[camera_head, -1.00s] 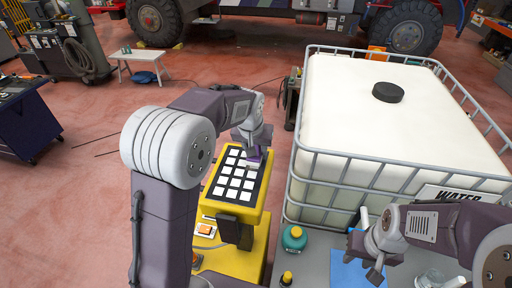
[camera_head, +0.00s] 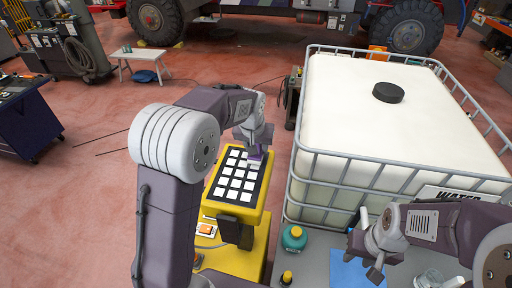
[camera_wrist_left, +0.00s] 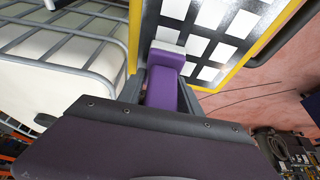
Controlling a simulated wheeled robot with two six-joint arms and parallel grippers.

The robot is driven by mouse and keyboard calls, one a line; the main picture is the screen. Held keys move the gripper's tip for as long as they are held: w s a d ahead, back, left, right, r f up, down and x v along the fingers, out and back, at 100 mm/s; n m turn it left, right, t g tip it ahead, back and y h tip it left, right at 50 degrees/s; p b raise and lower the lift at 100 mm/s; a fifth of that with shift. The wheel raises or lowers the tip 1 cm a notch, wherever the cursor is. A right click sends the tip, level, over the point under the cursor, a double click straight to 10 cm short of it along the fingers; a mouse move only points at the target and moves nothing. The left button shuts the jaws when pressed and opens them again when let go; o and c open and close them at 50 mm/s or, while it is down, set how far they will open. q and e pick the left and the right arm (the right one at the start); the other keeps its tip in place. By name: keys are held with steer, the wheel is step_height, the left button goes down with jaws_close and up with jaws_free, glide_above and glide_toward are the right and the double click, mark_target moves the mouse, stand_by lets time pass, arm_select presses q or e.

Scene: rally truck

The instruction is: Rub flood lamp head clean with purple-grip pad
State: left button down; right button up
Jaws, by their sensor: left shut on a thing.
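The flood lamp head (camera_head: 235,183) is a yellow-framed black panel with rows of white squares, tilted up on a yellow stand. My left gripper (camera_head: 256,146) is above its upper right part, shut on the purple-grip pad (camera_head: 255,157). In the left wrist view the pad's purple grip (camera_wrist_left: 163,88) sits between the fingers. Its white pad end lies at the lamp face (camera_wrist_left: 212,40), seemingly touching it; the exact contact is hidden. My right gripper (camera_head: 365,255) is open and empty, above the grey table.
A caged white water tank (camera_head: 395,120) stands close right of the lamp. Red floor is open to the left.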

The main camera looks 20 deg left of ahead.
arm_select(q)
steer(key=shift+s, duration=0.2)
steer(key=shift+s+f+b, duration=0.15)
steer(key=shift+s+b, duration=0.4)
steer(key=shift+s, duration=0.05)
steer(key=shift+s+d, duration=0.1)
steer(key=shift+s, duration=0.25)
steer(key=shift+w, duration=0.1)
steer(key=shift+w+p, duration=0.45)
steer(key=shift+w, duration=0.45)
steer(key=shift+s, duration=0.1)
